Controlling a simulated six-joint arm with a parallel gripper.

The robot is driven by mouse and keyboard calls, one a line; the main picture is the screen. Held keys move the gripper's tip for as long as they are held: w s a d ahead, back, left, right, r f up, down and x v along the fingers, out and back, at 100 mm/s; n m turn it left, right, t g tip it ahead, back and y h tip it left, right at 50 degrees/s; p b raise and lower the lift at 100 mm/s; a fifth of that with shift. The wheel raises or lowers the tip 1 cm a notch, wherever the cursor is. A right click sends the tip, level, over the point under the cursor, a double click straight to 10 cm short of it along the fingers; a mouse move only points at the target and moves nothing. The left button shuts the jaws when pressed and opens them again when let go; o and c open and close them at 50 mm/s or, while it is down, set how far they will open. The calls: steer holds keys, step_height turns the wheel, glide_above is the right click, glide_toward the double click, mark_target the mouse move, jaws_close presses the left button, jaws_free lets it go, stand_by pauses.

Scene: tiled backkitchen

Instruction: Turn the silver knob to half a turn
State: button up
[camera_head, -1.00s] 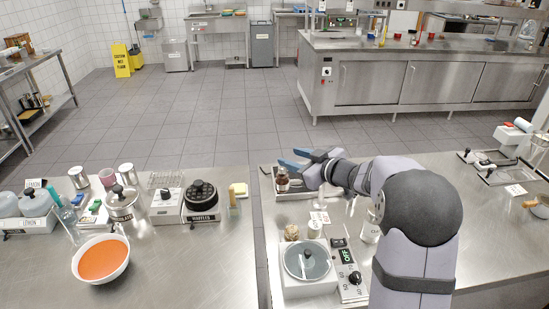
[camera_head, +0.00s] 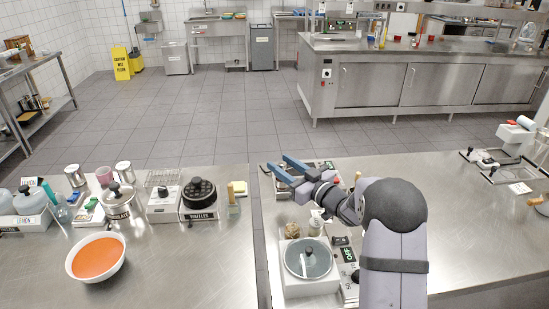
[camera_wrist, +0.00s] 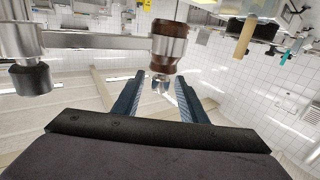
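I cannot tell for certain which part is the silver knob. In the wrist view a silver and brown cylinder (camera_wrist: 168,46) is just beyond the fingertips, in line with the gap between them. Another silver cylinder with a black collar (camera_wrist: 30,62) is at the left there. In the head view my gripper (camera_head: 277,162) has its two blue fingers apart over the tray at the back of the right counter. It is open, and I see nothing held between the fingers. My gripper and wrist hide part of that tray.
A white appliance with a round lid (camera_head: 308,260) and an OFF panel stands on the right counter, partly behind my arm.

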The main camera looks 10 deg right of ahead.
mark_target(280, 163)
steer(key=shift+p+x, duration=0.55)
steer(key=shift+x, duration=1.45)
jaws_close()
